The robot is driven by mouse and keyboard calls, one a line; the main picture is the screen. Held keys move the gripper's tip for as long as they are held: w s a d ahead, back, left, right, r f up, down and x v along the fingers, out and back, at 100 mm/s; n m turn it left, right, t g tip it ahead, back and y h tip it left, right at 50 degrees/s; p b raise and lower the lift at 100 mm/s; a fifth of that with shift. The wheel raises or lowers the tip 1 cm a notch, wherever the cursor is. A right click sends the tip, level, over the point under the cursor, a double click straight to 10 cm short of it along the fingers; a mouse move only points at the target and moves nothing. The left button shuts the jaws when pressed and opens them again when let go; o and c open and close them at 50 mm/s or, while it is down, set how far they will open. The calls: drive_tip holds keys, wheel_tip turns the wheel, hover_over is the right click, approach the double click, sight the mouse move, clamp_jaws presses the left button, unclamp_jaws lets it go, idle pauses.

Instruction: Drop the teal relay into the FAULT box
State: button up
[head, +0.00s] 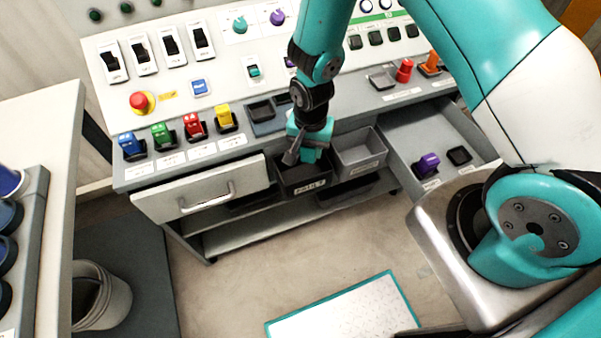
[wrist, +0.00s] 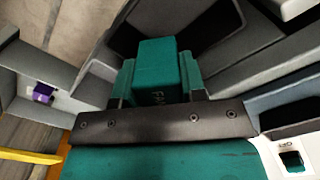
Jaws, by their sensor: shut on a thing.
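The teal relay (wrist: 157,68) is held between the fingers of my gripper (wrist: 157,84) in the wrist view, with small lettering on its face. In the head view my gripper (head: 303,148) points down at the front of the console, and the teal relay (head: 309,154) shows at its tip. A dark open box (head: 301,190) with a front label too small to read surely is right below it. The relay appears over the box's back part; its exact height above the rim is hard to tell. The gripper hides part of the box's opening.
A lighter grey box (head: 362,164) stands right of the dark one. An open drawer (head: 202,190) is on the left; another open drawer (head: 440,128) holds a purple relay (head: 427,164). Blue, green, red and yellow relays line the console ledge. The floor in front is mostly clear.

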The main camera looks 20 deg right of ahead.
wheel_tip(320, 180, down, 4)
drive_tip(key=shift+r+b, duration=0.1)
drive_tip(key=shift+b, duration=1.1)
drive_tip(key=o, duration=1)
drive_tip(key=shift+o, duration=0.2)
drive_tip(key=shift+r, duration=0.1)
wheel_tip(320, 180, up, 17)
drive_tip(key=shift+r, duration=0.2)
drive_tip(key=shift+s, duration=0.1)
drive_tip(key=s+a+r+n+y+p, duration=0.1)
drive_tip(key=s+a+r+n+y, duration=0.1)
drive_tip(key=s+r+n, duration=0.5)
drive_tip(key=s+a+r+n+y+p, duration=0.1)
drive_tip(key=s+a+r+n+y, duration=0.1)
drive_tip(key=s+r+n, duration=0.5)
drive_tip(key=s+r, duration=0.4)
drive_tip(key=shift+s+a+r, duration=0.15)
drive_tip(key=shift+a, duration=0.05)
